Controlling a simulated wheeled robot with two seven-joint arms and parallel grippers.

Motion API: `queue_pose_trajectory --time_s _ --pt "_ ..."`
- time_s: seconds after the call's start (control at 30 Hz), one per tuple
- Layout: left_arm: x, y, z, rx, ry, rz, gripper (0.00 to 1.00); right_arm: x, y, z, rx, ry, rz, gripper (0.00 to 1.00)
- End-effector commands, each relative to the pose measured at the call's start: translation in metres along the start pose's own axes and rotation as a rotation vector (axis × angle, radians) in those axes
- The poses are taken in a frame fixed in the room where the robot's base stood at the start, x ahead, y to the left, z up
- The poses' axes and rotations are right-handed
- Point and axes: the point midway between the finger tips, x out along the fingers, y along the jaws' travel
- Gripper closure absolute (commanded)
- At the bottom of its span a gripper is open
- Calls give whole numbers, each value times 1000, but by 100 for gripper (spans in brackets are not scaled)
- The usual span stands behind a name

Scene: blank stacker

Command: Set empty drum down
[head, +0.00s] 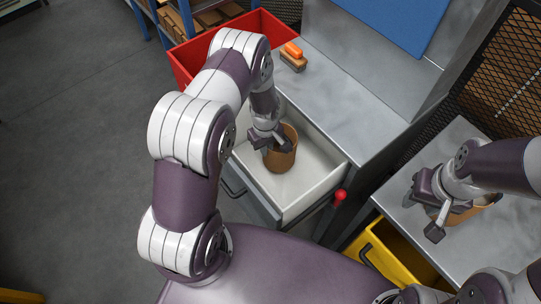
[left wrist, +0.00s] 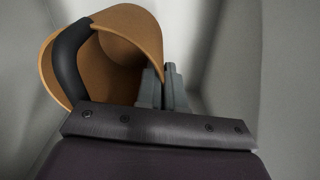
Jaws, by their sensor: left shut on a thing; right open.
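A brown, open-topped drum (head: 282,158) is upright or nearly so inside the open pale drawer (head: 318,188). My left gripper (head: 268,140) is shut on this drum at its upper part. In the left wrist view the drum (left wrist: 130,45) shows its open mouth and bare inner wall, with the gripper's fingers (left wrist: 120,75) at its rim. I cannot tell whether its bottom touches the drawer floor. My right gripper (head: 432,212) is open beside a second brown drum (head: 474,213) on the right metal surface. The gripper partly hides that drum.
A red bin (head: 182,68) stands behind the drawer. A brush with an orange top (head: 293,55) lies on the metal counter (head: 335,95). A red knob (head: 340,196) is at the drawer's right front corner. A yellow drawer (head: 388,255) is open at lower right. The drawer floor has free room around the drum.

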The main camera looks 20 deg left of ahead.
Motion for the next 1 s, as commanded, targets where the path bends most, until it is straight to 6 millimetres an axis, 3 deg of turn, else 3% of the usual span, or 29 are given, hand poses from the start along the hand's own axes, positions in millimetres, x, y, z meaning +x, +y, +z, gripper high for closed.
queue_pose_trajectory --time_s 0.1,0.2,0.57,0.67,0.7,1.0 --pt "26 -1 1 0 -2 -2 100 3 0 0 0 0 0 57" --pt "39 -1 0 0 -1 -1 100 3 0 0 0 0 0 57" --pt "45 0 0 1 0 0 100 6 0 1 0 0 0 57" --pt "44 0 0 1 0 0 70 6 0 0 0 0 0 57" --pt "44 0 0 1 0 0 67 6 0 0 0 0 0 57" --pt "39 0 0 1 0 0 67 2 0 0 0 0 0 57"
